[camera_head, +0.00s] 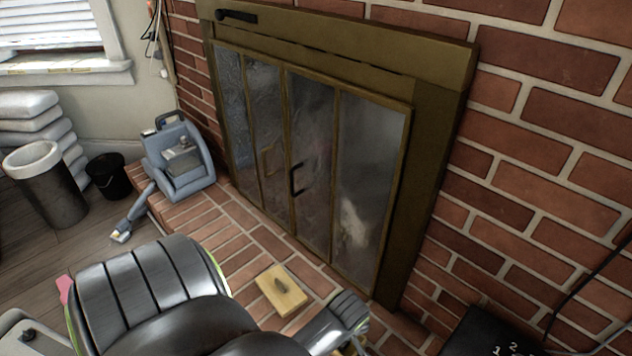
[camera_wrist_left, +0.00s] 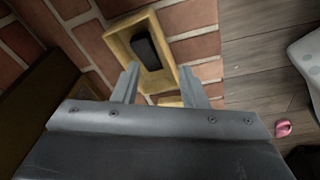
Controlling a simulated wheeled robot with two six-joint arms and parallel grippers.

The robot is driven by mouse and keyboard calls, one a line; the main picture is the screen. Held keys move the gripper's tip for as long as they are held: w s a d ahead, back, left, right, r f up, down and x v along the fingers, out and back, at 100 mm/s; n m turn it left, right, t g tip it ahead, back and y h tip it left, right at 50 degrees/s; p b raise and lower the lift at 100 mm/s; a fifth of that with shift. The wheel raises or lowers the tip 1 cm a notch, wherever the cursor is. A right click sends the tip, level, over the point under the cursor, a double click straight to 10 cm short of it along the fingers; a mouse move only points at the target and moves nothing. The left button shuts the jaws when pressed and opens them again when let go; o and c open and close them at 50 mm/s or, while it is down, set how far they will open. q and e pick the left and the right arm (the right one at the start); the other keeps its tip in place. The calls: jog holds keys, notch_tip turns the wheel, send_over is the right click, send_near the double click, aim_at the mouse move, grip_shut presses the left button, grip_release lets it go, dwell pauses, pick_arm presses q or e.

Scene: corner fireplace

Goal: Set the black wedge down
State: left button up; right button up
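In the left wrist view a black wedge (camera_wrist_left: 146,46) lies inside a shallow wooden tray (camera_wrist_left: 187,80), just beyond my fingertips. My left gripper (camera_wrist_left: 158,72) is open, its two fingers apart on either side of the tray's near end. I see nothing held between them. In the head view a small wooden piece (camera_head: 290,301) with a dark patch on top rests on the brick hearth; I cannot tell whether it is the same tray. My left fingertips are hidden there behind my dark arm. My right gripper is not seen.
The glass-doored fireplace (camera_head: 345,190) stands behind the brick hearth (camera_head: 215,225). A blue-grey cleaning machine (camera_head: 182,165), a black bucket (camera_head: 108,177) and a dark bin (camera_head: 50,195) are at the left. A dark numbered board (camera_head: 490,335) is at lower right. Bare brick lies around the wooden piece.

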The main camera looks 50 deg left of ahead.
pick_arm(q)
jog(key=s+d+r+m+t+h, duration=0.3)
jog(key=s+d+r+m+t, duration=0.1)
jog(key=s+r+m, duration=0.6)
jog(key=s+m, duration=0.1)
jog(key=m, duration=0.2)
jog(key=shift+s, duration=0.35)
jog(key=shift+f, duration=0.1)
